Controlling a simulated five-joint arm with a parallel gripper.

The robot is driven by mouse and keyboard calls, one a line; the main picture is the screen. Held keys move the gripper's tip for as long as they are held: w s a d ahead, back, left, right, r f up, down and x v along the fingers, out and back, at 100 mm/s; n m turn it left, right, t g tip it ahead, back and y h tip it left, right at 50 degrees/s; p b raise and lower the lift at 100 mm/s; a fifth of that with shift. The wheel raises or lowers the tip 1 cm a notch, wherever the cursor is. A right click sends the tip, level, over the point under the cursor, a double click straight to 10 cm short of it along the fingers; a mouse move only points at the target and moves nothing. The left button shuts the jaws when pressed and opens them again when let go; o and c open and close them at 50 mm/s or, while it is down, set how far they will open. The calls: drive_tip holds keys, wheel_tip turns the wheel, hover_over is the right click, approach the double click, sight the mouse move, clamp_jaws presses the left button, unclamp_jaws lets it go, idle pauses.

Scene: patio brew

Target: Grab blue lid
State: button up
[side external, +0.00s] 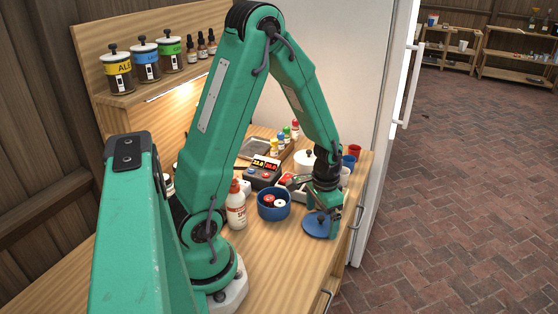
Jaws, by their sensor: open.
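The blue lid (316,231) is a flat round disc on the wooden table, near its right edge. My gripper (320,210) points down directly over the lid, with its fingertips low and close to the lid's middle. The jaws are open. The fingers hide part of the lid's top, and I cannot tell whether they touch it.
A blue bowl (273,212) with red and white pieces stands left of the lid. A white bottle (236,212) stands farther left. Behind are a controller (262,174), a white pot (304,163) and a red cup (359,150). Bare table (275,255) lies in front.

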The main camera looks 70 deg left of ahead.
sight(322, 218)
drive_tip(key=shift+f, duration=0.35)
idle(0.3)
drive_tip(key=c, duration=0.7)
drive_tip(key=shift+r, duration=0.15)
drive_tip(key=shift+r, duration=1.1)
drive_tip(key=shift+d+r, duration=0.25)
drive_tip(key=shift+r, duration=0.7)
drive_tip(key=s+d+r, duration=0.1)
drive_tip(key=d+r, duration=0.1)
drive_tip(key=d, duration=0.1)
drive_tip(key=s+d+r, duration=0.1)
drive_tip(key=d+r, duration=0.1)
drive_tip(key=d, duration=0.2)
drive_tip(key=s+d+r, duration=0.1)
drive_tip(key=d+r, duration=0.1)
drive_tip(key=d, duration=0.2)
drive_tip(key=shift+r, duration=0.3)
